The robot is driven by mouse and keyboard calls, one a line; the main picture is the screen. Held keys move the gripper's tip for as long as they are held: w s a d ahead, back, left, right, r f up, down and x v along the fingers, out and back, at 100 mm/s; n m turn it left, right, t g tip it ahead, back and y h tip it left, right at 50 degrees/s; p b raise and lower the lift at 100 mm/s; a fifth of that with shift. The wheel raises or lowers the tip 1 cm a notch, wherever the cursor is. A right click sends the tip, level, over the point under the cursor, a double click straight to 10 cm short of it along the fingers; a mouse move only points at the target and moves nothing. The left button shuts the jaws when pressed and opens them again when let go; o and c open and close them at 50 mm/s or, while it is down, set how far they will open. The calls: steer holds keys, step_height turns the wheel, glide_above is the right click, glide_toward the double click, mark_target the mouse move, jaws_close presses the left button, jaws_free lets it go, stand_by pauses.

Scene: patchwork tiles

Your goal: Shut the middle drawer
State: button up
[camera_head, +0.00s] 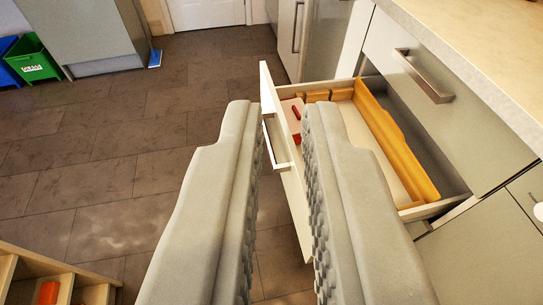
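The open drawer (297,204) is pulled out from the cabinet, below a closed top drawer (408,62). It shows a pale front panel and a bar handle (277,150). Inside are a yellow-orange wooden divider (397,143), a pale tray section and small red items. My gripper (279,108) is open, its two grey fingers pointing forward towards the drawer front. The handle shows in the gap between the fingers; I cannot tell whether they touch it. The right finger hides part of the drawer front and its inside.
A pale countertop (481,40) runs above the cabinet at the right. A green bin (33,61) and a blue bin stand at the far left by a grey cabinet (82,30). A wooden shelf unit (88,284) is at the lower left. The dark tiled floor at left is clear.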

steer(key=w+a+f+g, duration=0.1)
steer(key=w+f, duration=0.3)
steer(key=w, duration=0.1)
steer(key=w+a+f+g, duration=0.1)
steer(key=w+f+g, duration=0.1)
steer(key=w+f, duration=0.2)
steer(key=w+a+f+g+h, duration=0.1)
steer(key=w+f+g, duration=0.1)
steer(key=w, duration=0.4)
steer(key=shift+w+a+f+n, duration=0.1)
steer(key=shift+w+f+n, duration=0.1)
steer(key=shift+f, duration=0.25)
steer(key=shift+w+a+f+n, duration=0.1)
steer(key=shift+w+f+n, duration=0.1)
steer(key=shift+f, duration=0.25)
jaws_close()
steer(key=g+h, duration=0.4)
glide_toward(281, 134)
step_height(281, 134, down, 3)
steer(key=w+a, duration=0.1)
steer(key=a, duration=0.1)
steer(key=shift+n, duration=0.3)
steer(key=shift+w+d+f, duration=0.1)
steer(key=shift+w+d, duration=0.1)
steer(key=shift+d, duration=0.45)
steer(key=shift+w+d, duration=0.2)
steer(key=shift+d, duration=0.45)
steer(key=shift+w+d+f, duration=0.1)
steer(key=shift+w+d, duration=0.1)
steer(key=shift+d, duration=0.45)
